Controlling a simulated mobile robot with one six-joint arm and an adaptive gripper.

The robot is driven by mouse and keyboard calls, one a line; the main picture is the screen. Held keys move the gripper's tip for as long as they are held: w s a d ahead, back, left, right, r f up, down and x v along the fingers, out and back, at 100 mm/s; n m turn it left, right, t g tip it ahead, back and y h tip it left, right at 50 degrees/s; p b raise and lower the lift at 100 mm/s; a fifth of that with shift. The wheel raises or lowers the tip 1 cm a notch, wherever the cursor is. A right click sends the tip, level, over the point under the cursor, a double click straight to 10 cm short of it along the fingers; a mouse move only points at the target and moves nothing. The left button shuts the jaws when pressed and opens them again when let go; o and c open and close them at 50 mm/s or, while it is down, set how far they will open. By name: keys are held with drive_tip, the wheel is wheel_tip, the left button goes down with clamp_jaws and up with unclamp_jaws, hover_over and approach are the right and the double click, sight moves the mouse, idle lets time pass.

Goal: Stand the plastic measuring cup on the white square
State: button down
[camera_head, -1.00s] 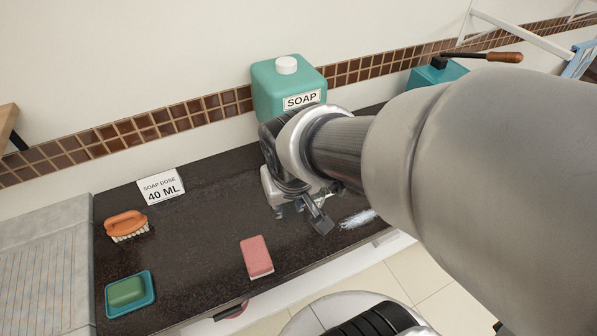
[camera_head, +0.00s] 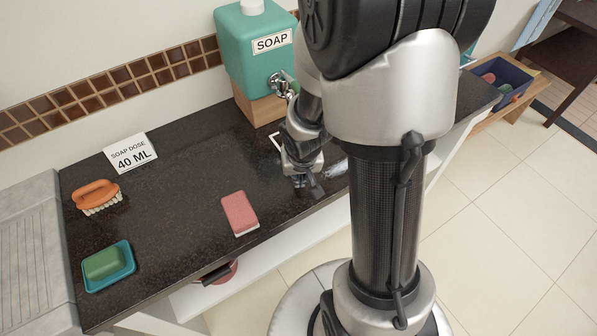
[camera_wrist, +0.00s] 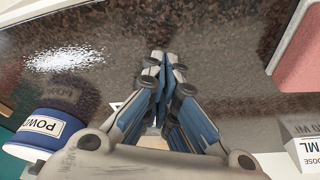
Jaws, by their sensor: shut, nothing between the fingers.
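I do not see the plastic measuring cup in either view. Part of a white square outline (camera_head: 275,141) shows on the dark counter below the soap dispenser's tap; my arm hides the rest. In the wrist view a small white patch (camera_wrist: 118,106) beside the fingers may be part of it. My gripper (camera_head: 303,182) is over the counter near its front edge, just right of the pink sponge. In the wrist view its fingertips (camera_wrist: 163,60) are together with nothing between them.
A teal soap dispenser (camera_head: 256,55) stands on a wooden block (camera_head: 262,106). A pink sponge (camera_head: 239,213), orange brush (camera_head: 96,194), green soap in a teal dish (camera_head: 109,282) and "40 ML" card (camera_head: 131,153) are on the counter. A blue powder container (camera_wrist: 45,130) shows in the wrist view.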

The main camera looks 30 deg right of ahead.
drive_tip(key=b+x, duration=0.1)
drive_tip(key=x, duration=0.1)
drive_tip(key=shift+s+f, duration=0.1)
drive_tip(key=shift+f, duration=0.2)
drive_tip(key=w, duration=0.1)
drive_tip(key=w+p, duration=0.1)
drive_tip(key=w+d+p, duration=0.1)
drive_tip(key=shift+d+r, duration=0.1)
drive_tip(key=shift+r, duration=0.2)
drive_tip(key=shift+w+d+f, duration=0.1)
drive_tip(key=shift+w+d, duration=0.05)
drive_tip(key=shift+w, duration=0.25)
drive_tip(key=shift+p, duration=0.3)
drive_tip(key=shift+w+d+p, duration=0.1)
drive_tip(key=shift+w+p, duration=0.2)
drive_tip(key=w+d+p, duration=0.1)
drive_tip(key=w, duration=0.1)
drive_tip(key=w+p, duration=0.1)
drive_tip(key=w, duration=0.1)
drive_tip(key=w+d+p, duration=0.1)
drive_tip(key=w, duration=0.1)
drive_tip(key=shift+w+d, duration=0.3)
drive_tip(key=shift+d, duration=0.05)
drive_tip(key=shift+s+a, duration=0.1)
drive_tip(key=shift+s, duration=0.1)
